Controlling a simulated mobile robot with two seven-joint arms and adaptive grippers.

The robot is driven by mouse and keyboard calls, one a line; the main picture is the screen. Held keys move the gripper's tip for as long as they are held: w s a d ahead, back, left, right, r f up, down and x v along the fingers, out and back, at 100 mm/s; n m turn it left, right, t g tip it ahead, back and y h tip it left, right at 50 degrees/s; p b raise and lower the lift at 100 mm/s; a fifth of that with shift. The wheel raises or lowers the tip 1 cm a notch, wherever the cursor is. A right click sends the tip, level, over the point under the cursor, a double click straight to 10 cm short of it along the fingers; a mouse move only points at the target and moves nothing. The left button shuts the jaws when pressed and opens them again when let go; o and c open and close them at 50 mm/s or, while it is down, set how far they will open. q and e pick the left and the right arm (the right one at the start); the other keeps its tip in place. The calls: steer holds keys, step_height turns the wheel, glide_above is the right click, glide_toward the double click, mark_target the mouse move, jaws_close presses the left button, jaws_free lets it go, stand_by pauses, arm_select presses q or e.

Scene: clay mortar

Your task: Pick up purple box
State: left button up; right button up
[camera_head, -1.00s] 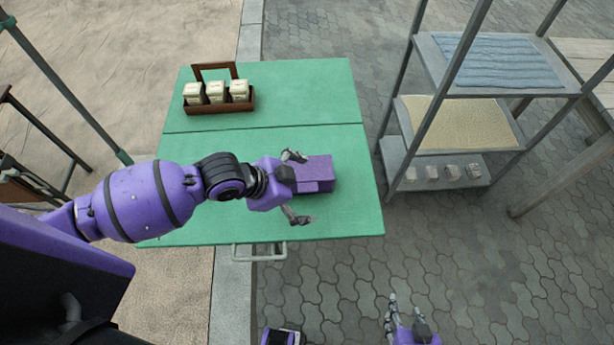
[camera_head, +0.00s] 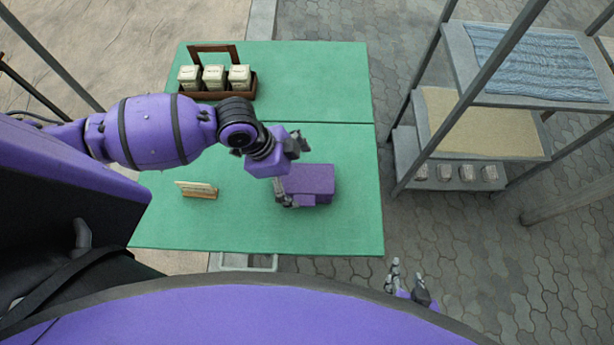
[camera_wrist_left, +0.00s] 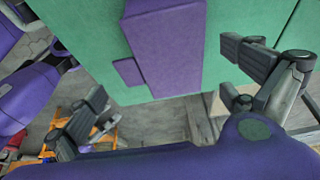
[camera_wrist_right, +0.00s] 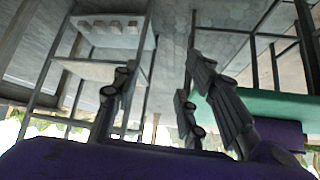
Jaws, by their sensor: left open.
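The purple box (camera_head: 318,180) lies on the green table (camera_head: 350,225), right of the middle of its near half. My left gripper (camera_head: 290,172) is open just left of the box, with one finger towards its far side and one near its near left corner. In the left wrist view the box (camera_wrist_left: 165,45) lies between and beyond the spread fingers (camera_wrist_left: 168,85), with no finger clearly gripping it. My right gripper (camera_head: 408,277) is off the table's near right corner. Its fingers (camera_wrist_right: 158,80) are apart and empty in the right wrist view.
A brown wooden carrier (camera_head: 217,90) with cream tins stands at the far left of the table. A small cream and brown item (camera_head: 197,189) is on the near left. A grey shelf rack (camera_head: 480,130) stands right of the table.

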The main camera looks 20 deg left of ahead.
mark_target(303, 183)
arm_select(q)
steer(key=shift+s+d+f, duration=0.1)
steer(key=shift+d+f, duration=0.15)
steer(key=shift+f, duration=0.2)
steer(key=shift+s+d+f, duration=0.1)
steer(key=shift+d+f, duration=0.1)
steer(key=shift+f, duration=0.25)
steer(key=x, duration=0.2)
steer(key=shift+w+d+f, duration=0.15)
steer(key=shift+w+f, duration=0.2)
steer(key=shift+d+f, duration=0.1)
steer(key=shift+f, duration=0.4)
steer(key=c, duration=0.8)
steer(key=shift+c, duration=1.4)
steer(key=shift+w, duration=0.1)
steer(key=shift+c, duration=0.2)
arm_select(e)
steer(key=shift+s+r, duration=0.1)
steer(key=shift+s, duration=0.05)
